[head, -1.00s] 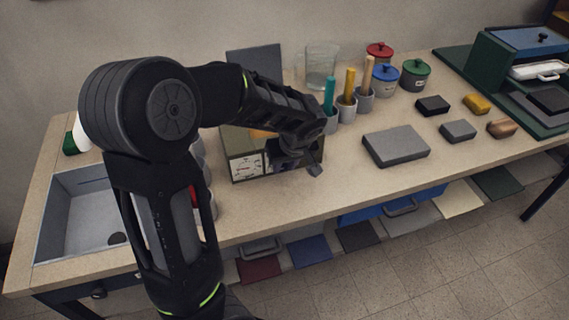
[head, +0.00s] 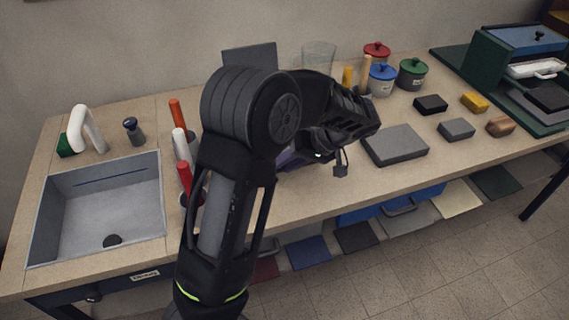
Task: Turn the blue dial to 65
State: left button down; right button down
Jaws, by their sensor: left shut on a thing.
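My left gripper (head: 328,158) is low over the middle of the worktop, where the olive dial box stood in the earlier picture. My left arm now covers nearly all of that box, its white scale and the blue dial. A small dark blue-purple patch (head: 291,160) shows just left of the gripper, under the forearm; I cannot tell whether it is the dial or part of the box. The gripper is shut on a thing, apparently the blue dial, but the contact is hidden. The dial's reading cannot be seen. My right gripper is not in view.
A large grey block (head: 396,145) lies close right of the gripper. Behind it stand a blue-lidded jar (head: 382,80) and a green-lidded jar (head: 412,74). Red-handled tools (head: 186,178) stand left of my arm, beside a sink (head: 100,208).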

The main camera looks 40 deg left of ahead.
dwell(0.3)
pick_arm(q)
jog(key=c, duration=1.1)
grip_release()
jog(key=shift+w, duration=0.1)
jog(key=p+v, duration=0.3)
jog(key=v, duration=0.4)
jog(key=shift+w+d+r, duration=0.15)
jog(key=shift+d, duration=0.15)
